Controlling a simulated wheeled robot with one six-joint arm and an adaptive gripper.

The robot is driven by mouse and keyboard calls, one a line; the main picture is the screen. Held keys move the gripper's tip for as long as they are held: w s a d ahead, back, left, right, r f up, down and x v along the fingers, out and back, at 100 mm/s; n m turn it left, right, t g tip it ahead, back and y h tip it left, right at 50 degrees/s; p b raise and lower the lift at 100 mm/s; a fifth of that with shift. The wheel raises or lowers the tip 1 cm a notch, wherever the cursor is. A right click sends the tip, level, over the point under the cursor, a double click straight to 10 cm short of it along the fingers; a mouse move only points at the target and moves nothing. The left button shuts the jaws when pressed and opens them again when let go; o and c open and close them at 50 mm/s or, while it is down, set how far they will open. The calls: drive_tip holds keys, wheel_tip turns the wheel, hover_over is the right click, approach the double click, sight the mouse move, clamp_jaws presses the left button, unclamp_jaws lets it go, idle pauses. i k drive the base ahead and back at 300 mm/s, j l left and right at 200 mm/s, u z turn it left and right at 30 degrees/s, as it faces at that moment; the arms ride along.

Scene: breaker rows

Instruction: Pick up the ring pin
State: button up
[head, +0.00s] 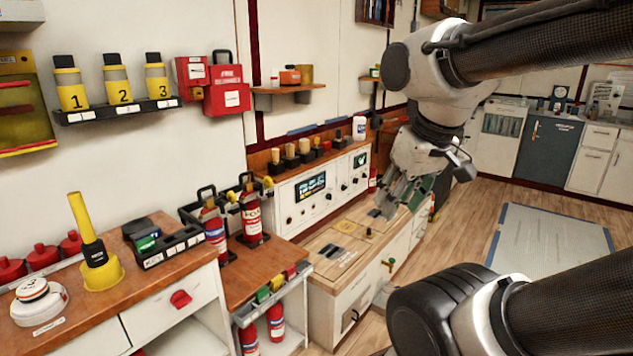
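I cannot make out a ring pin for certain. Two red fire extinguishers, one on the left (214,232) and one on the right (251,218), stand in dark holders, with yellow parts near their tops. My gripper (388,207) hangs in the air above the right part of that cabinet, fingers pointing down and left. A green patch shows beside the fingers, and I cannot tell whether it is held or behind. The finger gap is not clear.
Yellow canisters numbered 1 (71,88), 2 (117,84) and 3 (156,80) sit on a wall shelf. A yellow-based handle (101,271) stands on the left bench. A control panel (306,190) backs the low cabinet. Open floor lies to the right.

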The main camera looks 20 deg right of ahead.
sight(266, 179)
drive_tip(key=z, duration=0.15)
drive_tip(key=i+l+u, duration=0.65)
drive_tip(key=l, duration=0.25)
drive_tip(key=i+l+u, duration=0.35)
drive_tip(key=l, duration=0.25)
drive_tip(key=i+j, duration=0.05)
